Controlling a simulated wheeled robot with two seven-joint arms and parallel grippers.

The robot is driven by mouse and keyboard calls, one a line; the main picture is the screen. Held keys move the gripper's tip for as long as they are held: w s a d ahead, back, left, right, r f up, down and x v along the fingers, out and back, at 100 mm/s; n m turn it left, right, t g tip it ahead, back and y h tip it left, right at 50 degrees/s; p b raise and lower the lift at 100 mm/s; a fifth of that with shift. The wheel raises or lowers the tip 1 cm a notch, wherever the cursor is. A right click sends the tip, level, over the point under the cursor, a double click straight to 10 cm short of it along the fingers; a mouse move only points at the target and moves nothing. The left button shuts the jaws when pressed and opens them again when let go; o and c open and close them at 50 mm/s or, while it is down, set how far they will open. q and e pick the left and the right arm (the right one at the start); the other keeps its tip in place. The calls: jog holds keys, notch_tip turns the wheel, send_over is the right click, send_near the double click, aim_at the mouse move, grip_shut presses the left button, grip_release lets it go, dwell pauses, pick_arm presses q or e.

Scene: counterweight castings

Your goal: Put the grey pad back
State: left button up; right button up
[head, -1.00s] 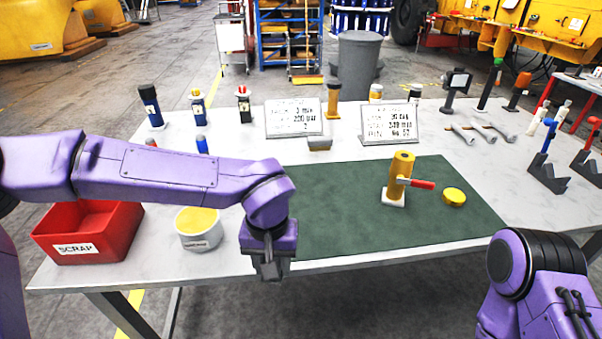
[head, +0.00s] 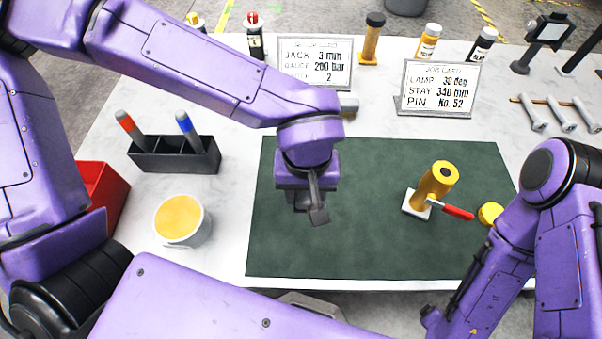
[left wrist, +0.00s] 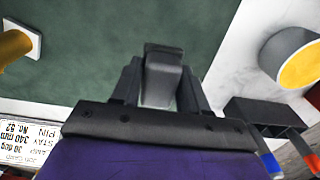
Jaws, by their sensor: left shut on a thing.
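My left gripper (head: 305,200) hangs over the left part of the green mat (head: 375,250). It is shut on a small grey piece, which I take for the grey pad (head: 318,214); in the left wrist view the pad (left wrist: 162,80) sits between both fingers. It appears held above the mat, apart from it. A yellow cylinder with a red lever (head: 436,182) stands on a pale square plate (head: 412,207) on the mat's right part. My right arm shows at the right, but its gripper is out of view.
A yellow-topped tub (head: 182,220), a black rack (head: 170,160) with red and blue markers and a red bin (head: 103,190) stand left. A small grey-tan block (head: 349,105) lies behind the mat, partly hidden by my arm. Two cards (head: 314,66) (head: 437,88) stand behind. The mat's middle is clear.

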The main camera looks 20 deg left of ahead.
pick_arm(q)
jog(key=w+a+f, duration=0.1)
jog(key=w+f, duration=0.1)
jog(key=w+a+f, duration=0.1)
jog(key=w+f, duration=0.1)
jog(key=w+a+f, duration=0.1)
jog(key=w+f, duration=0.1)
jog(key=w, duration=0.1)
jog(key=shift+a+f, duration=0.1)
jog(key=shift+f, duration=0.2)
jog(key=shift+w+a+f+p, duration=0.1)
jog(key=shift+w+f+p, duration=0.1)
jog(key=shift+f, duration=0.8)
jog(key=shift+w+a+f+p, duration=0.1)
jog(key=shift+f+p, duration=0.1)
jog(key=shift+f, duration=0.75)
jog(key=o, duration=1)
jog(key=shift+f, duration=0.15)
notch_tip(320, 180, up, 12)
jog(key=shift+s+d+r+p, duration=0.1)
jog(key=shift+s+r+p, duration=0.05)
jog(key=shift+r+p, duration=0.15)
jog(key=shift+f, duration=0.1)
